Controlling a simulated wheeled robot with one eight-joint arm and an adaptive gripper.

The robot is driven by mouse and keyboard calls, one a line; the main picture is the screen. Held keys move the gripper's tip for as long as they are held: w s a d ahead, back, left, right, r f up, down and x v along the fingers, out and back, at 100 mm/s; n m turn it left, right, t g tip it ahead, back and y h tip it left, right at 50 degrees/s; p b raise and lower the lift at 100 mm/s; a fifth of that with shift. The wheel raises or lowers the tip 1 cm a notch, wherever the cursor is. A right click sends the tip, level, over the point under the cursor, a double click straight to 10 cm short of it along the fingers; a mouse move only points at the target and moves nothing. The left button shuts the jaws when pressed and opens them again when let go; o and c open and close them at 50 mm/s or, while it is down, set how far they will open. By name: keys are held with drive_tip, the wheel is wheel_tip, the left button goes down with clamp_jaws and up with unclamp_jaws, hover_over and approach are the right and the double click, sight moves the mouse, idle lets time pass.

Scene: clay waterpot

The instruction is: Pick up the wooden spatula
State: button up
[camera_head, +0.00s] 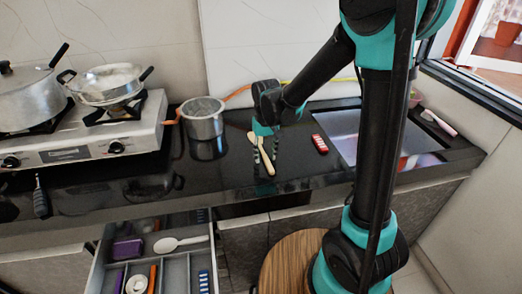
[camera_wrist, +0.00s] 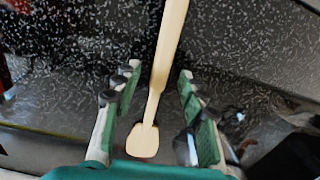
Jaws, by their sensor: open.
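The pale wooden spatula (camera_head: 267,166) lies on the black countertop, between the saucepan and the red object, in the head view. In the wrist view the spatula (camera_wrist: 168,45) runs from the top edge down to its wider end near the gripper's palm. My gripper (camera_head: 264,150) is above the spatula, pointing down at the counter. In the wrist view my gripper (camera_wrist: 158,82) is open, with one finger on each side of the spatula and gaps between them. I cannot tell how high the fingertips are above the counter.
A saucepan (camera_head: 203,125) stands to the left, and a stove (camera_head: 85,145) with pots is further left. A small red object (camera_head: 319,144) and a sink (camera_head: 390,135) are to the right. An open drawer (camera_head: 170,262) with utensils is below the counter.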

drive_tip(key=shift+c, duration=0.4)
clamp_jaws()
